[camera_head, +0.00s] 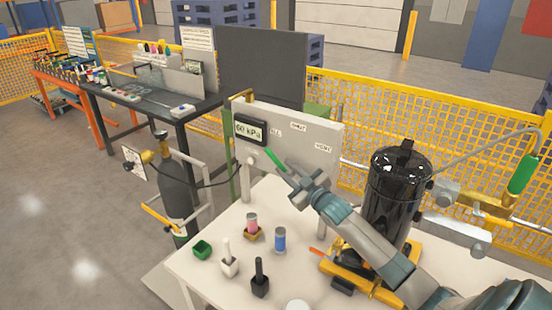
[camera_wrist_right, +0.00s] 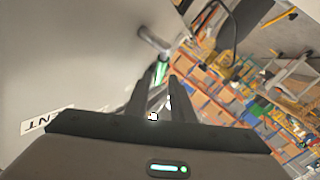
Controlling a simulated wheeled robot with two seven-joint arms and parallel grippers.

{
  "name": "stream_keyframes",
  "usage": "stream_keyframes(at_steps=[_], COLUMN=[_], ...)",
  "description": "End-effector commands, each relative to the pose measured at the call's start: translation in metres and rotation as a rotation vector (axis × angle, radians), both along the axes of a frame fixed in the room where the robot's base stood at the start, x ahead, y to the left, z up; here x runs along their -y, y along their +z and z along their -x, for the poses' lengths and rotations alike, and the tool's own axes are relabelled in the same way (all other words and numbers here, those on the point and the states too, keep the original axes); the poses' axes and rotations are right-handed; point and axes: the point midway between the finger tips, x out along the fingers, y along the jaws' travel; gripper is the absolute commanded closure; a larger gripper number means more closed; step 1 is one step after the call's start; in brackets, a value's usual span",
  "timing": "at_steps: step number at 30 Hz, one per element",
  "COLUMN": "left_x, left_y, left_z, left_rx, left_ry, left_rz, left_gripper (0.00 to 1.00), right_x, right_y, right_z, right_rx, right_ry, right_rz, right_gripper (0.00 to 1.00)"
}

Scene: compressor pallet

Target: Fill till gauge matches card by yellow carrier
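The gauge (camera_head: 250,131) on the pale panel (camera_head: 290,132) reads 60 kPa. The panel carries labels, one reading VENT (camera_head: 323,147); a VENT label (camera_wrist_right: 47,120) also shows in the wrist view. A green-handled lever (camera_head: 275,161) stands out from the panel. My right gripper (camera_head: 296,178) is at its lower end. In the wrist view my right fingers (camera_wrist_right: 160,84) are apart, with the green handle (camera_wrist_right: 161,70) at their tips and a slight gap beside it. A yellow carrier (camera_head: 350,262) sits under the black tank (camera_head: 396,195). I cannot make out a card beside it. My left gripper is out of view.
A dark gas cylinder (camera_head: 178,190) stands left. Yellow fencing (camera_head: 370,115) runs behind.

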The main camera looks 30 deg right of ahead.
Motion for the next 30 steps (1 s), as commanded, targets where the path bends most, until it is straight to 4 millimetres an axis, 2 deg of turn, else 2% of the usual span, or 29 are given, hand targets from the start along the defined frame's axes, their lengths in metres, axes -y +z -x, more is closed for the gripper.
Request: stream_keyframes(at_steps=[6,12,18,27,28,30], left_x=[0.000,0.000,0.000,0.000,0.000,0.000], left_y=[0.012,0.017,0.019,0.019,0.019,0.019], left_z=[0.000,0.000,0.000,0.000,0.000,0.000], left_rx=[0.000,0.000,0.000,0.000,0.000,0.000], left_ry=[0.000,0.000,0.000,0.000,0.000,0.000], left_rz=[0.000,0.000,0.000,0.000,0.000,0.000], left_gripper=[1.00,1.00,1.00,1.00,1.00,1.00], right_x=[0.000,0.000,0.000,0.000,0.000,0.000], right_y=[0.003,0.002,0.001,0.000,0.000,0.000], right_z=[-0.034,-0.055,-0.064,-0.065,-0.065,-0.065], right_rx=[0.001,0.001,0.000,0.000,0.000,0.000], right_ry=[0.000,0.000,0.000,0.000,0.000,0.000], right_rz=[-0.001,-0.001,0.000,0.000,0.000,0.000], right_gripper=[0.78,0.78,0.78,0.78,0.81,0.98])
